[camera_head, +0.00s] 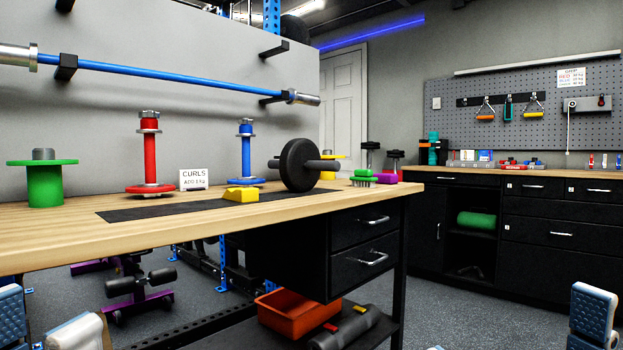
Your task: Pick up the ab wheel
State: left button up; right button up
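The ab wheel (299,165) is a black wheel with a dark handle sticking out on both sides. It stands on the wooden workbench (190,228), near the far right part of the top. My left gripper (46,322) shows at the bottom left corner, with its fingers apart and nothing between them. My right gripper (514,330) shows at the bottom right, with one blue-padded finger plain and only the tip of the other in the picture; they are apart and empty. Both grippers are well short of the wheel and touch nothing visible.
A yellow block (241,195) lies on the black mat (150,212) left of the wheel. Weight posts and a "CURLS" sign (193,179) stand behind. The bench's front strip is clear.

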aim_at(300, 165)
jog(key=i+l+u, duration=0.25)
jog(key=i+l, duration=0.35)
jog(key=i, duration=0.15)
